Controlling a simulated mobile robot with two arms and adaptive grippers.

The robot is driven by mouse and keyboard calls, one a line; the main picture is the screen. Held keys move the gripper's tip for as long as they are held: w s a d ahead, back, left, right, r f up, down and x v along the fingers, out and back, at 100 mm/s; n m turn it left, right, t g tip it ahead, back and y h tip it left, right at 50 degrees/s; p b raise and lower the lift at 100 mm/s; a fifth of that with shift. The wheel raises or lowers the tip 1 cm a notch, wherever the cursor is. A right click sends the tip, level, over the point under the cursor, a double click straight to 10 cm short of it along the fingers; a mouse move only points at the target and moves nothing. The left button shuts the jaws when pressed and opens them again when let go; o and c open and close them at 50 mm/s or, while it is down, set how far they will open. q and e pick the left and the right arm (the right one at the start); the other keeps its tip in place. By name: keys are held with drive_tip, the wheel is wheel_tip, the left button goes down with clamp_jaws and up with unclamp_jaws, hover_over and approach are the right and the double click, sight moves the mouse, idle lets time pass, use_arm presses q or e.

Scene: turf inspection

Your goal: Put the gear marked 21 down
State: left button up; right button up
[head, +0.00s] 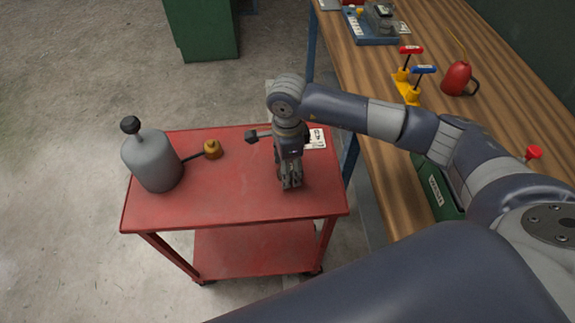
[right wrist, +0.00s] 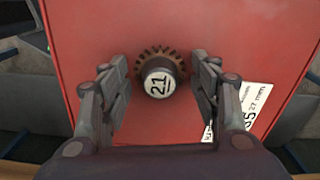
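The gear marked 21 (right wrist: 159,76) shows in the right wrist view as a brown toothed ring with a pale round cap bearing the number. It appears to rest on the red cart top (right wrist: 90,25). My right gripper (right wrist: 160,88) is open, with one finger on either side of the gear and a gap on both sides of its cap. In the head view my right gripper (head: 291,183) points down over the right part of the red cart (head: 235,207) and the gear cannot be made out there. My left gripper is not in view.
A grey can (head: 152,162) with a brass-coloured end piece (head: 212,149) stands on the cart's left. A white printed card (head: 317,139) lies behind my gripper. The wooden bench (head: 385,150) at right holds a red can (head: 458,78) and yellow-based tools (head: 407,88). The cart's front middle is clear.

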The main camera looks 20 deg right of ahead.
drive_tip(key=shift+r, duration=0.4)
wheel_tip(320, 180, up, 12)
drive_tip(key=b, duration=0.2)
drive_tip(key=shift+f, duration=0.2)
